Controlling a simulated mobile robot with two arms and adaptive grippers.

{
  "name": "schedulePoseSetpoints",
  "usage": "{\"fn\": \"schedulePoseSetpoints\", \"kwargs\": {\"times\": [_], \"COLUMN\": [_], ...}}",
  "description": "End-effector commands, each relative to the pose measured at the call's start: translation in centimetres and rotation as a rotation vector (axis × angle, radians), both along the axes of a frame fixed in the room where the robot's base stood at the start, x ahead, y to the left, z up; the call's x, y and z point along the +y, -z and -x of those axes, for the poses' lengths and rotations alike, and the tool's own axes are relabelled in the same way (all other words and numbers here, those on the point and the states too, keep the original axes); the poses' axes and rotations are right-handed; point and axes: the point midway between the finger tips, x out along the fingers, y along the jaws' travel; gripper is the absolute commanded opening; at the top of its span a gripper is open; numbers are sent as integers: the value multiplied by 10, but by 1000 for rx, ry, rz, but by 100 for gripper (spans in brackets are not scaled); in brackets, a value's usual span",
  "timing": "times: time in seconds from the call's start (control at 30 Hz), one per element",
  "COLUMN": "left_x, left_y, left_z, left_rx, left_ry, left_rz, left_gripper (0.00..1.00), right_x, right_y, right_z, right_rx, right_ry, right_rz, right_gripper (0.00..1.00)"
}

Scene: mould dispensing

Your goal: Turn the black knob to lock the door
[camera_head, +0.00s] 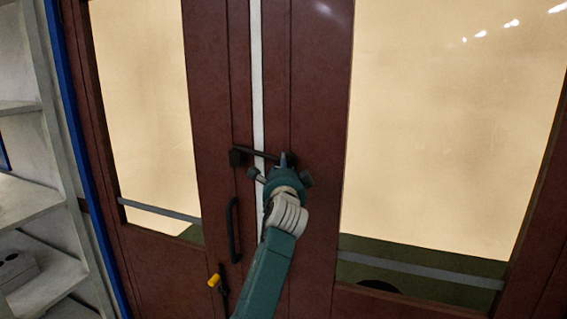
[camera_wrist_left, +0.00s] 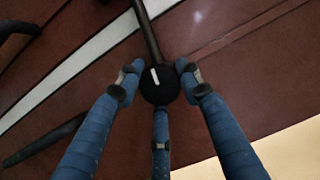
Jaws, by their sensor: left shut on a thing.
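The black knob (camera_wrist_left: 157,92) is in the middle of the left wrist view, round, with a short white mark on its face. A dark bar (camera_wrist_left: 147,32) runs from it across the white strip between the door leaves. My left gripper (camera_wrist_left: 159,90) is shut on the knob, its blue fingers around the rim. In the head view my left gripper (camera_head: 281,173) is at the right door leaf (camera_head: 317,120) and mostly hides the knob. The bar (camera_head: 258,153) there lies nearly level across the door gap. My right gripper is not in view.
A black vertical handle (camera_head: 232,230) is on the left door leaf, below the bar. Grey shelves (camera_head: 30,205) stand at the far left. Large lit panes flank the door's middle.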

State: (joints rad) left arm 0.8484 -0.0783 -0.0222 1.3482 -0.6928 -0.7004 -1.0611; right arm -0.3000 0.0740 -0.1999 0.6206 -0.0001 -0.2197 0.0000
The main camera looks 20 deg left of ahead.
Motion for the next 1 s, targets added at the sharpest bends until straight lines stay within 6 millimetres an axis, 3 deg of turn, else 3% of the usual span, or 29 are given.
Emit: {"fn": "schedulePoseSetpoints", "kwargs": {"times": [0.03,0.4,0.9,0.93,1.0], "left_x": [2,3,3,3,3], "left_y": [-10,-7,-6,-6,-5], "left_z": [1,1,1,1,1], "left_rx": [-10,-5,-4,-4,-4], "left_ry": [-3,-4,-3,-3,-3], "left_rz": [26,167,188,188,187], "left_gripper": [0,0,0,38,52], "right_x": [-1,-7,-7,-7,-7], "right_y": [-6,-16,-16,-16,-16], "right_z": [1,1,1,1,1], "right_rx": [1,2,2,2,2], "right_ry": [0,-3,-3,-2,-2], "right_rz": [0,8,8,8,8], "right_gripper": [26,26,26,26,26]}}
